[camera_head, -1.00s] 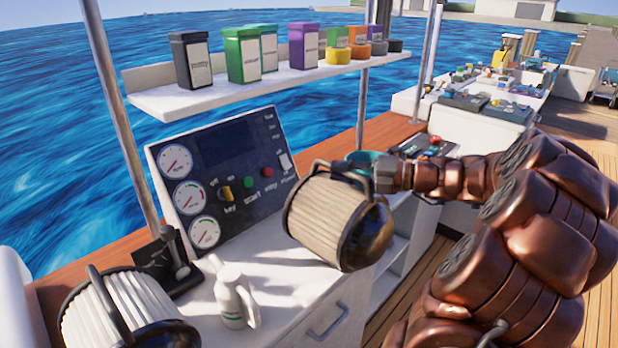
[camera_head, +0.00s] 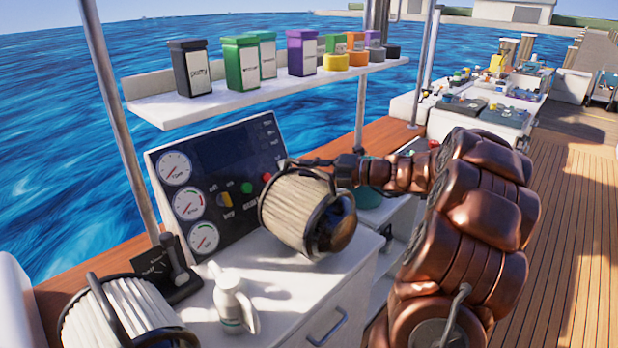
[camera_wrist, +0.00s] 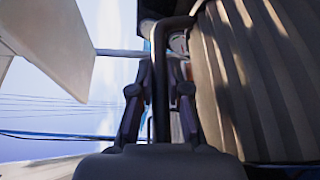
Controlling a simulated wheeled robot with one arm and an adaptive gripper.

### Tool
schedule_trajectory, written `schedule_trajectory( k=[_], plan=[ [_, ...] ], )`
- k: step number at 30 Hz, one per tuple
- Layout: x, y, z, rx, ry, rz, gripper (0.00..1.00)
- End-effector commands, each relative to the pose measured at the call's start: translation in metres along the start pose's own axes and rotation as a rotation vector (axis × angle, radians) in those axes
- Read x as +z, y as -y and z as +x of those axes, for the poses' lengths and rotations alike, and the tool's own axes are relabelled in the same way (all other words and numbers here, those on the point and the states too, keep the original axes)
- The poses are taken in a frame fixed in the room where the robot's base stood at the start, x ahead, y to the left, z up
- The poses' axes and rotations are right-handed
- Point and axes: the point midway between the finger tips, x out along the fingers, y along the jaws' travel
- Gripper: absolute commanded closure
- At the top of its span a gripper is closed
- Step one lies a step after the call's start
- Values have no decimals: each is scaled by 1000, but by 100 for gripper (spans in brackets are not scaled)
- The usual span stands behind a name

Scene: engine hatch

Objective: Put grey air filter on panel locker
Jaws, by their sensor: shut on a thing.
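The grey air filter (camera_head: 292,208), a beige-grey pleated cylinder with a dark end cap and bar handle, is tilted in front of the right part of the gauge panel. My gripper (camera_head: 338,166) is shut on its handle, which also shows as a dark bar between the fingers (camera_wrist: 160,95) in the wrist view. The pleats (camera_wrist: 255,80) fill the right of that view. The panel locker (camera_head: 290,285) is the white cabinet below the gauge panel (camera_head: 222,180). The filter appears above its top, toward the right end; I cannot tell whether they touch.
A white pleated filter (camera_head: 112,312) with a dark handle sits at the lower left. A white spray bottle (camera_head: 231,298) stands on the locker top beside a black lever (camera_head: 178,265). A shelf (camera_head: 200,108) with several containers hangs above. Locker top between bottle and filter is clear.

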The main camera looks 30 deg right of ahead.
Motion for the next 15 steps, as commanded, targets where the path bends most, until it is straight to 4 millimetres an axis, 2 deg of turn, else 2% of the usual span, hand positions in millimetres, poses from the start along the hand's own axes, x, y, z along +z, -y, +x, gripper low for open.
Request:
schedule_trajectory(
  k=[8,15],
  plan=[
    [-3,22,1,1,1,2,100],
    [-4,25,2,2,2,-2,100]
  ],
)
